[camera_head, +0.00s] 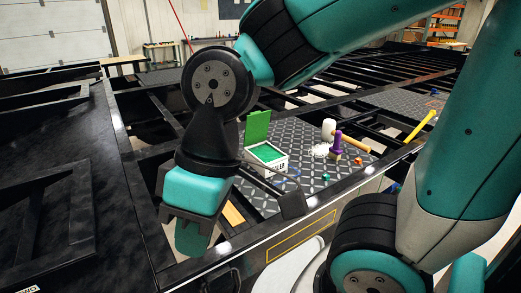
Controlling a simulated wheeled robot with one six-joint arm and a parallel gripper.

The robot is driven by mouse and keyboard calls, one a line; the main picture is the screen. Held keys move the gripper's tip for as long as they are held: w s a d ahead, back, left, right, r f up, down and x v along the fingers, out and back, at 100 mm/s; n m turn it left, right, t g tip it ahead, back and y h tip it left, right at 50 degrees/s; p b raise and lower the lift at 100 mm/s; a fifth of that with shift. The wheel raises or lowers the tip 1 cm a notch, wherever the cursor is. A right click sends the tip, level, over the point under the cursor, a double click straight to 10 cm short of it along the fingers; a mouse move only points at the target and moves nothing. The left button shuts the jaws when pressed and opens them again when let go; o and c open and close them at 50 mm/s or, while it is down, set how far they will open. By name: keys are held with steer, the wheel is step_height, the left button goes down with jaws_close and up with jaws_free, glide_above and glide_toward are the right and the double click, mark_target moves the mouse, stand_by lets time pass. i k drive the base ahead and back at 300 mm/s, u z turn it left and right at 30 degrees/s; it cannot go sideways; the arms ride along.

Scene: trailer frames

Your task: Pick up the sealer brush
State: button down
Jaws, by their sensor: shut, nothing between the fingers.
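A small upright purple object (337,141) stands on the dark diamond-plate panel (310,185), right of the middle. It may be the sealer brush, but it is too small to tell for sure. An open white box (268,163) with a raised green lid (257,127) and green contents stands to its left; its front lettering seems to end in "ALER". My gripper (192,240) points down at left of centre, over the dark frame. It is shut and empty, well apart from the box and the purple object.
A mallet with a white head (329,128) and wooden handle lies behind the purple object. Small coloured pieces and a white clump (320,150) lie nearby. A yellow bar (421,126) rests at right. Dark frame beams with open gaps surround the panel.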

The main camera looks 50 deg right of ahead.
mark_target(334, 153)
steer(key=z, duration=1.75)
